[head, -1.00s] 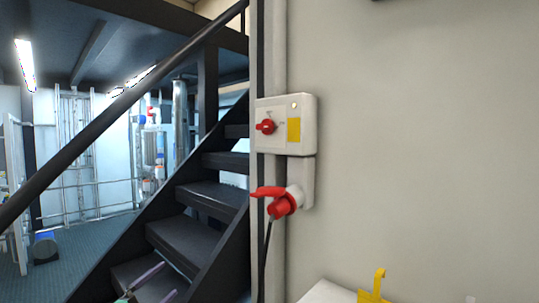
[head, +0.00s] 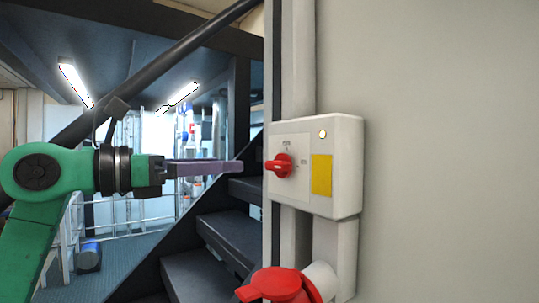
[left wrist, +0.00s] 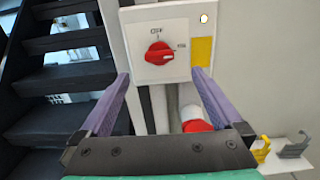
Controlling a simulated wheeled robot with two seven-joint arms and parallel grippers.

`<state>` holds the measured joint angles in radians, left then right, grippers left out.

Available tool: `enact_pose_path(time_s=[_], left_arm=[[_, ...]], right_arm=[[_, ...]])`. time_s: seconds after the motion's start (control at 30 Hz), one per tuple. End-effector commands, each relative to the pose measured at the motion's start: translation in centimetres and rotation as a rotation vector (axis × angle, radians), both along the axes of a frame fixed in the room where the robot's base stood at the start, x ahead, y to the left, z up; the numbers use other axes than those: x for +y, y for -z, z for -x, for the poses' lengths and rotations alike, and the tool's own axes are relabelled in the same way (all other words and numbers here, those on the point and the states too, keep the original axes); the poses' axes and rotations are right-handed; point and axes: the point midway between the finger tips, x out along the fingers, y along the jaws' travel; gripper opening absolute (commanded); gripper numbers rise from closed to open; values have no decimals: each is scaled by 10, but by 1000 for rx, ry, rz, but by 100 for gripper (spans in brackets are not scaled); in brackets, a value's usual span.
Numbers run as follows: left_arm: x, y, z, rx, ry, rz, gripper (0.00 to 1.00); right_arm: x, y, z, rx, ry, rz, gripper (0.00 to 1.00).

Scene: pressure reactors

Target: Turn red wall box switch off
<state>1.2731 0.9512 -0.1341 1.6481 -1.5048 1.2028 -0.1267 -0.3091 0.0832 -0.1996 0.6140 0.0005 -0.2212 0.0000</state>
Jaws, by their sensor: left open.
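The white wall box (head: 345,165) is mounted on the wall at the corner beside the stairs. Its red rotary switch (head: 281,166) is on the front, left of a yellow label. In the left wrist view the red switch (left wrist: 159,54) points right, toward the "ON" mark, with "OFF" above it. My left gripper (head: 238,167) is open and empty, level with the switch and just left of it in the head view. In the left wrist view its purple fingers (left wrist: 160,72) stand apart on either side of the switch, not visibly touching it. My right gripper is not in view.
A red plug and socket (head: 280,286) sit below the box. Dark stairs (head: 232,238) with a black handrail rise at the left. Yellow and grey hooks (left wrist: 262,148) show at the lower right. The wall right of the box is clear.

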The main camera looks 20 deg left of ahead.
Motion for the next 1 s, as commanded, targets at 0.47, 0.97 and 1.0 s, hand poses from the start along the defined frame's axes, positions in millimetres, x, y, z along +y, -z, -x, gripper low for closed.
enact_pose_path(time_s=[0.47,0.97,1.0], left_arm=[[-65,-3,-78,3,2,3,100],[-66,0,-80,3,1,3,19],[-66,0,-80,3,1,3,19]], right_arm=[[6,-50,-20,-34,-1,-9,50],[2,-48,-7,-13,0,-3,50],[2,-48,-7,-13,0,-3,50]])
